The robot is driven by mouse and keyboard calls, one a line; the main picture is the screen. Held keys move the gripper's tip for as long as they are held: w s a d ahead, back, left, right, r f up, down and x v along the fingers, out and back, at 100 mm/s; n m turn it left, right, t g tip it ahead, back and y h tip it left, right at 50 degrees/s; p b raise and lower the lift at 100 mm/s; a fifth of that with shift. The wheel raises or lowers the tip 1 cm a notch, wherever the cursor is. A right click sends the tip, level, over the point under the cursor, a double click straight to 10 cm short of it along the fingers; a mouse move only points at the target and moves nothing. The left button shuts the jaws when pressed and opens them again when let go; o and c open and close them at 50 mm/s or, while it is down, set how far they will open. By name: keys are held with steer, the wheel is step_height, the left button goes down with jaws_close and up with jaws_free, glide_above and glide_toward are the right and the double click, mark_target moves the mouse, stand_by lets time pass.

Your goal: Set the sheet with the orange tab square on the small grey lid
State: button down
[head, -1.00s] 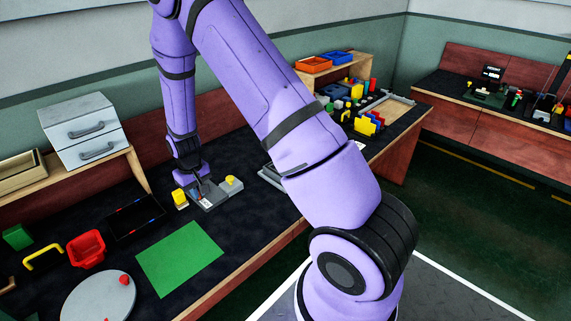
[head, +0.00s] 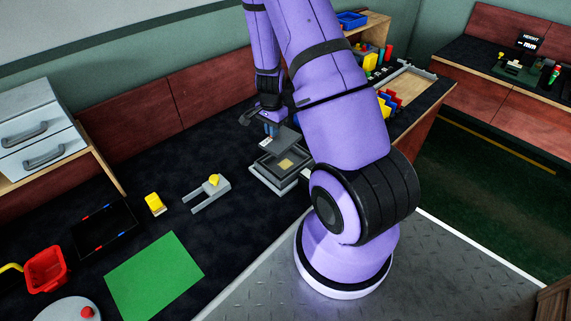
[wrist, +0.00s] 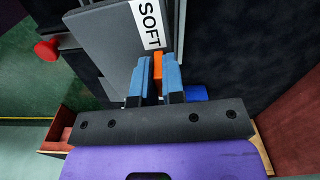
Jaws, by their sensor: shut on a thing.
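My gripper (head: 270,129) is shut on the orange tab (wrist: 157,70) of a flat grey sheet. The blue fingertips clasp the tab in the wrist view (wrist: 157,64). The sheet (wrist: 100,38) has a white label reading SOFT; in the head view the sheet (head: 286,142) is over the back part of a grey stepped, frame-like piece (head: 270,180). This piece has a small gold square (head: 286,163) in its dark middle. I cannot tell whether it is the small grey lid, or whether the sheet touches it.
A grey forked stand (head: 200,200) with a yellow knob and a yellow block (head: 155,204) stand to the left. Beyond are a dark tray (head: 104,232), green mat (head: 155,275) and red bin (head: 46,268). Dark bench top is free behind the stand.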

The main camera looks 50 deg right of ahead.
mark_target(279, 136)
steer(key=shift+s+d+f+m, duration=0.45)
steer(key=shift+s+d+m, duration=0.15)
steer(key=shift+s+d, duration=0.1)
step_height(279, 136, down, 4)
steer(key=shift+f, duration=2.55)
steer(key=shift+f, duration=0.15)
steer(key=c, duration=1.2)
jaws_free()
steer(key=shift+w, duration=0.1)
